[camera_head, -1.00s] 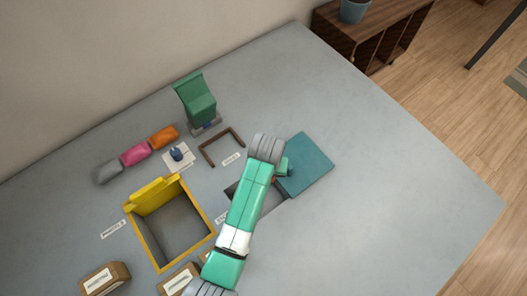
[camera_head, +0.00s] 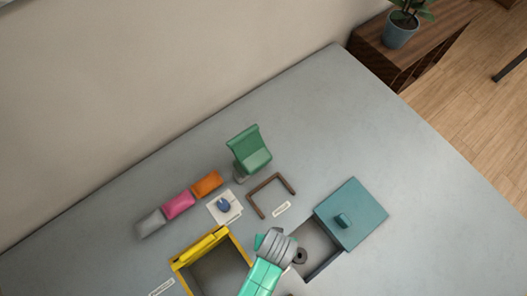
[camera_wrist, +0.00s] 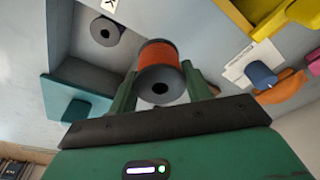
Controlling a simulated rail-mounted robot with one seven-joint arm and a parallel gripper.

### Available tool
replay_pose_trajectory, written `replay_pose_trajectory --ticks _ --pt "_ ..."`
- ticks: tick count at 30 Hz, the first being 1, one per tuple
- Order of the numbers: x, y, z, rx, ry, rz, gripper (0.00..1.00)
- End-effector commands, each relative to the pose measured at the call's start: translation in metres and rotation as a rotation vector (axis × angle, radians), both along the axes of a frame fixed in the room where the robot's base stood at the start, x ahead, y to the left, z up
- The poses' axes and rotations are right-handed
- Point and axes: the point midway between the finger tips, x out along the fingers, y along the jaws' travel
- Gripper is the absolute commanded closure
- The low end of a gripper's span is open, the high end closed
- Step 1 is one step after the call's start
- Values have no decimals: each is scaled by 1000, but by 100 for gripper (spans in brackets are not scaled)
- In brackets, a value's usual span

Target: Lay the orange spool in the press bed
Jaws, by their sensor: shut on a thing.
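The orange spool (camera_wrist: 160,55), wound with orange cord between dark flanges, is between the green fingers of my gripper (camera_wrist: 161,80) in the wrist view. My gripper is shut on it. In the head view my wrist covers most of the gripper, and the orange spool cannot be seen. A green device with a raised, tilted top (camera_head: 250,150) stands behind my wrist; it looks like the press, but its bed is not clearly visible.
A yellow open box (camera_head: 180,266), a brown frame (camera_head: 270,190), a white card with a blue piece (camera_head: 224,205) and grey, pink and orange blocks (camera_head: 179,205) stand nearby.

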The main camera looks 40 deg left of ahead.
Motion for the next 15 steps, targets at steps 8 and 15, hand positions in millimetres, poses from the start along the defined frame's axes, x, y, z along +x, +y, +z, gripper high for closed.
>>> replay_pose_trajectory --ticks 8,15 --pt "72 51 -13 2 -5 5 74" --pt "114 80 -16 1 -2 3 74"
